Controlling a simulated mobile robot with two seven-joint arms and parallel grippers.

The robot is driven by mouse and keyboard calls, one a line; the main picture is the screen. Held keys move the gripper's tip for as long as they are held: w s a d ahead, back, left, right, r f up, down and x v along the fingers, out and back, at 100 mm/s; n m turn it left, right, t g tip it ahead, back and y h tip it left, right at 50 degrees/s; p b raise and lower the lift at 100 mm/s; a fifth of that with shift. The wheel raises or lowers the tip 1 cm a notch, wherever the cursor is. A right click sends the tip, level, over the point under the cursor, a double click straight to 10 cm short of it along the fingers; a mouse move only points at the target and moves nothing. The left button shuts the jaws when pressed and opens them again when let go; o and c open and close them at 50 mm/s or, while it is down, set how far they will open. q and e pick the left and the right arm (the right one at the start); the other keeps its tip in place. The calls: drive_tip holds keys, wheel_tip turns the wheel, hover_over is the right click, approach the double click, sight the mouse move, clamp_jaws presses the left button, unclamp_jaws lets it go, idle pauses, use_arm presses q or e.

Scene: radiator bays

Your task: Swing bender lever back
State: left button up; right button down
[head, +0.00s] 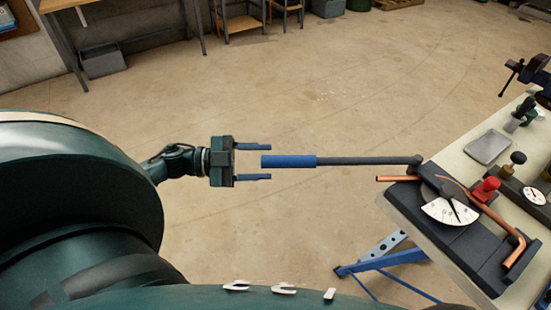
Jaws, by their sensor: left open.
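The bender lever (365,161) is a dark rod with a blue grip (288,161) at its left end. It reaches out past the left edge of the workbench, over the floor. Its right end meets the pipe bender (465,245), which has a white dial and a copper pipe (487,212) in it. My left gripper (254,163) is open, its two blue fingers pointing right. The tip of the blue grip lies close to the fingertips and roughly between their lines. I cannot tell whether they touch. My right gripper is not in view.
The workbench (461,166) carries a metal tray (488,147), a red-topped part (486,189), a gauge (534,195) and a vise (535,72). A blue trestle leg (385,262) stands below. The floor (330,90) beyond the lever is clear. Tables stand at the back.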

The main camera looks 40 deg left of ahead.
sight(275, 162)
use_arm(q)
drive_tip(key=shift+x, duration=1.9)
drive_tip(key=shift+c, duration=0.6)
clamp_jaws()
